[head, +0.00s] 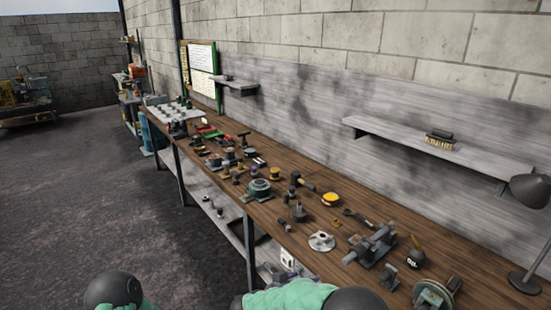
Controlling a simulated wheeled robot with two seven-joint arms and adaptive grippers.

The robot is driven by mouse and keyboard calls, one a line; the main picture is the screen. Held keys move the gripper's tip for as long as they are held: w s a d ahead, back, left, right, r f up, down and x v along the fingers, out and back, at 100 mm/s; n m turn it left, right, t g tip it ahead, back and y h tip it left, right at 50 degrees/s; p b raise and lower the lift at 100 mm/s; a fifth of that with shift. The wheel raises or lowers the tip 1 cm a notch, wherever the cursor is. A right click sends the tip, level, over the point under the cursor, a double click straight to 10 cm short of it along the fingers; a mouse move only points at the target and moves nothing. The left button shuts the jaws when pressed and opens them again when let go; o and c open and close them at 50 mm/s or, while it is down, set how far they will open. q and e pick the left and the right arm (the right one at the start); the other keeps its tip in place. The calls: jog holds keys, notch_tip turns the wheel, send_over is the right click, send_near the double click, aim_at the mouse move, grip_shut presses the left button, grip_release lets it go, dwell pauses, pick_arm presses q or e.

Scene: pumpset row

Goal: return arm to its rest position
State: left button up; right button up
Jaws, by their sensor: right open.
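My two arms show only as green-covered links with dark round joints at the bottom edge, one at the left (122,291) and one near the middle (300,296). Both are low in front of the bench, apart from the things on it. My right gripper is open; its fingers are hard to make out at the bottom edge, and I see nothing held. My left gripper is not in view. The long wooden workbench (480,214) runs along the wall.
Crowded bench: a metal flange (321,241), yellow-topped tin (331,199), hammer (303,182), grey vise-like device (371,243) and several small parts. A dark lamp (530,190) stands right. A brush (440,140) lies on the wall shelf (395,134). The floor (80,200) left is clear.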

jog(key=s+d+f+n+y, duration=0.1)
jog(key=d+f+n+y, duration=0.2)
jog(key=f, duration=0.6)
jog(key=s+d+f+n+y, duration=0.1)
jog(key=f+n+y, duration=0.1)
jog(key=f+y, duration=0.5)
jog(key=s+a+f+n+g+y, duration=0.1)
jog(key=s+f+g, duration=0.3)
jog(key=s, duration=0.8)
jog(key=s+a+f+n+g+y, duration=0.1)
jog(key=s+f+g+y, duration=0.2)
jog(key=s+f, duration=0.5)
jog(key=s+g, duration=0.1)
jog(key=s, duration=0.4)
jog(key=shift+s, duration=0.1)
